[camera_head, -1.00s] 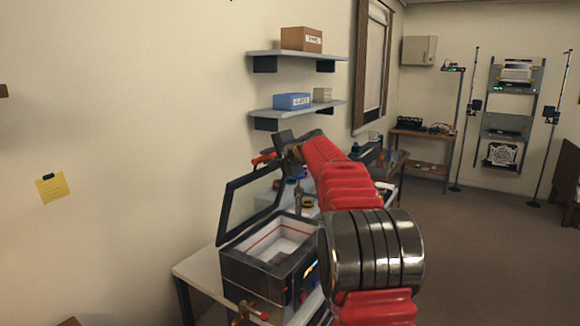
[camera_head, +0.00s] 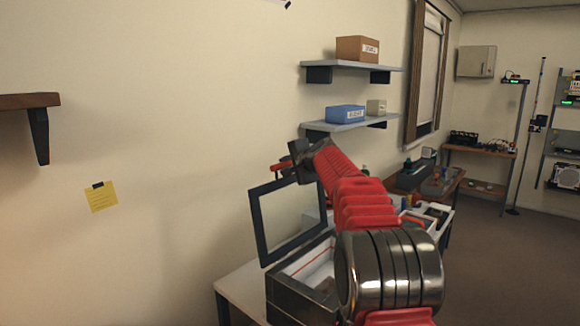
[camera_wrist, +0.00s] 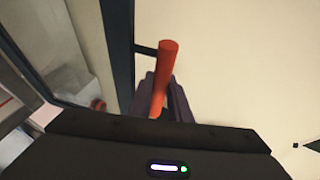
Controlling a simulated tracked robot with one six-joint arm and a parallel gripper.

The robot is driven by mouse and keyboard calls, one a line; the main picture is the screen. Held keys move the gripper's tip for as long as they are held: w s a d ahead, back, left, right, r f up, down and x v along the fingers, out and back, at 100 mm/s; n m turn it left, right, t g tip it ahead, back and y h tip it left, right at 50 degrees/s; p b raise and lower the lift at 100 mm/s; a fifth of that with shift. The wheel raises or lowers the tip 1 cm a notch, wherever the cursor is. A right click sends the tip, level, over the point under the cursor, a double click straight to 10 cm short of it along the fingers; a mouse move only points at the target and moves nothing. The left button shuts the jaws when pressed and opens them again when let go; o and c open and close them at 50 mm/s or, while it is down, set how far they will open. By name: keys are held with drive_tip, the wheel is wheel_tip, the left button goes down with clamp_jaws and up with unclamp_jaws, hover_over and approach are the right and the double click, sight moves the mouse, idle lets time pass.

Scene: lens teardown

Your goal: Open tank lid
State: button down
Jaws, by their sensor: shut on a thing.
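The tank (camera_head: 292,298) is a dark metal box with a pale inside and a red line around its inner wall. It stands on the table at the lower middle of the head view, partly hidden by my arm. Its lid (camera_head: 257,232), a black frame around a clear pane, stands raised, roughly upright at the tank's wall side. My gripper (camera_head: 284,171) is at the lid's top edge, shut on the orange-red lid handle (camera_head: 278,167). In the wrist view, the handle (camera_wrist: 163,70) sits between the dark jaws (camera_wrist: 162,98), beside the lid's frame (camera_wrist: 119,55).
The white table (camera_head: 240,288) runs along the wall, with small items behind my arm. Two wall shelves (camera_head: 345,126) with boxes hang above and beyond my gripper. A bracketed brown shelf (camera_head: 28,101) is at the left.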

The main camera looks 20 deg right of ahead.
drive_tip(key=shift+a+f, duration=0.2)
drive_tip(key=shift+f, duration=0.05)
drive_tip(key=c, duration=2)
unclamp_jaws()
drive_tip(key=shift+s+d, duration=0.1)
drive_tip(key=shift+c, duration=0.2)
drive_tip(key=o, duration=0.4)
drive_tip(key=shift+s+d+r, duration=0.1)
drive_tip(key=shift+d+r, duration=0.05)
drive_tip(key=shift+d, duration=0.05)
drive_tip(key=shift+d, duration=0.1)
drive_tip(key=v, duration=1.3)
drive_tip(key=shift+s+r, duration=0.15)
drive_tip(key=shift+s, duration=0.2)
